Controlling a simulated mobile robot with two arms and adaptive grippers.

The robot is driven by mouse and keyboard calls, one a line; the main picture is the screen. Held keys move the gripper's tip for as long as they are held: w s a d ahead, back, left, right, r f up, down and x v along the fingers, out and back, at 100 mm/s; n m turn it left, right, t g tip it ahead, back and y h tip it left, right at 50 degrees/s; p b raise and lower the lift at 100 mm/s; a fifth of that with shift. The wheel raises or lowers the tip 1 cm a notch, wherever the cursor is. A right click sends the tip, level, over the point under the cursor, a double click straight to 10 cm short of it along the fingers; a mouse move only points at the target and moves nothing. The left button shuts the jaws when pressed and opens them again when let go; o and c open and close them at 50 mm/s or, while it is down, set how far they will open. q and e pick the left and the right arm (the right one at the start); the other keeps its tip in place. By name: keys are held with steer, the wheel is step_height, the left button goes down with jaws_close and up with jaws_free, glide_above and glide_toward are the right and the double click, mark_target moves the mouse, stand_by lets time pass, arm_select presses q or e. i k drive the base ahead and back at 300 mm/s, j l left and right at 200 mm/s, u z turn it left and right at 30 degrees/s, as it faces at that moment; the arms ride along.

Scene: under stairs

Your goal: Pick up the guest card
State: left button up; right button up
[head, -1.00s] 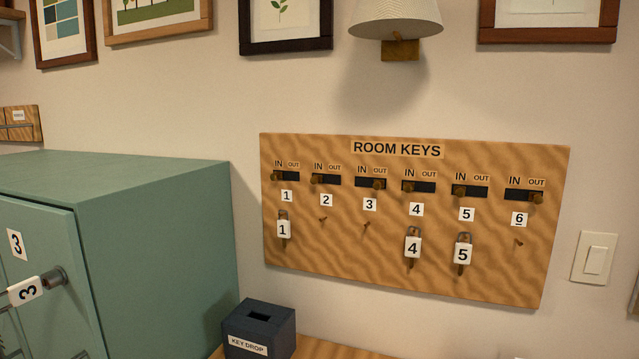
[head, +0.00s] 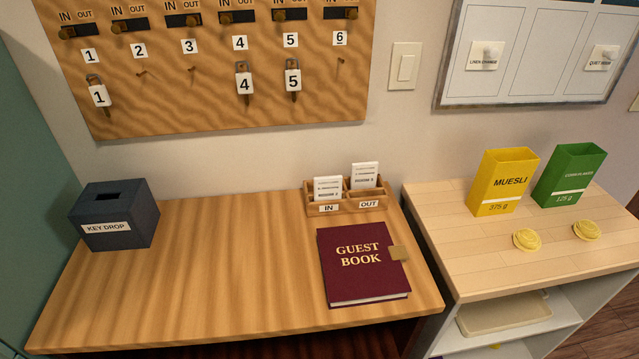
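White guest cards stand upright in a small wooden holder (head: 346,208) at the back right of the wooden desk. One card stack (head: 327,188) is in the compartment labelled IN. Another card stack (head: 365,175) is in the compartment labelled OUT. Their print is too small to read fully, and I cannot tell how many cards each stack has. A dark red guest book (head: 362,265) with a tan clasp lies shut in front of the holder. Neither of my grippers shows in the head view.
A dark blue key drop box (head: 115,215) stands at the desk's left. The desk's middle (head: 220,265) is clear. A pale counter (head: 455,235) at right holds a yellow muesli box (head: 502,181), a green box (head: 570,174) and two yellow coiled items. A key board (head: 215,95) hangs behind.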

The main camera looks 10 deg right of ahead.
mark_target(329, 188)
steer(key=l, duration=1.5)
steer(key=k, duration=0.05)
